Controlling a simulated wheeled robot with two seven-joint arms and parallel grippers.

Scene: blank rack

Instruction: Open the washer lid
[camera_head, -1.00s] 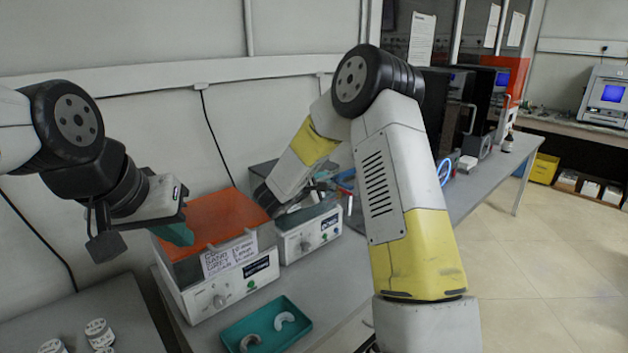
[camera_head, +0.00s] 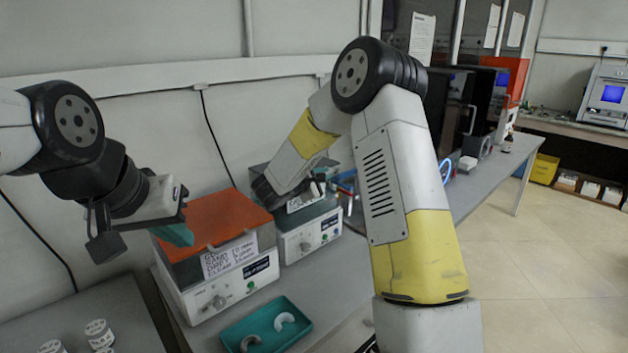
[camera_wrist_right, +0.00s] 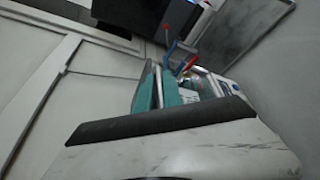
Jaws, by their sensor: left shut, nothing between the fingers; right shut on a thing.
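One washer (camera_head: 310,236) is a grey box with a knob, a green button and a dark label on its front; my right forearm and wrist cover part of its top. My right gripper (camera_head: 318,187) is at its top, shut on what appears to be its grey lid; the grip is mostly hidden. In the right wrist view, teal fingers (camera_wrist_right: 163,92) show beyond a pale body with a dark edge. The other washer (camera_head: 230,288) has a flat orange lid (camera_head: 215,222). My left gripper (camera_head: 176,236) is shut and empty, at the orange lid's left edge.
A teal tray (camera_head: 290,340) with two curved pieces sits in front of the washers. White jars (camera_head: 97,333) stand at the lower left. The wall is close behind the washers. Coloured tools or tubing (camera_head: 346,180) lie right of the right gripper.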

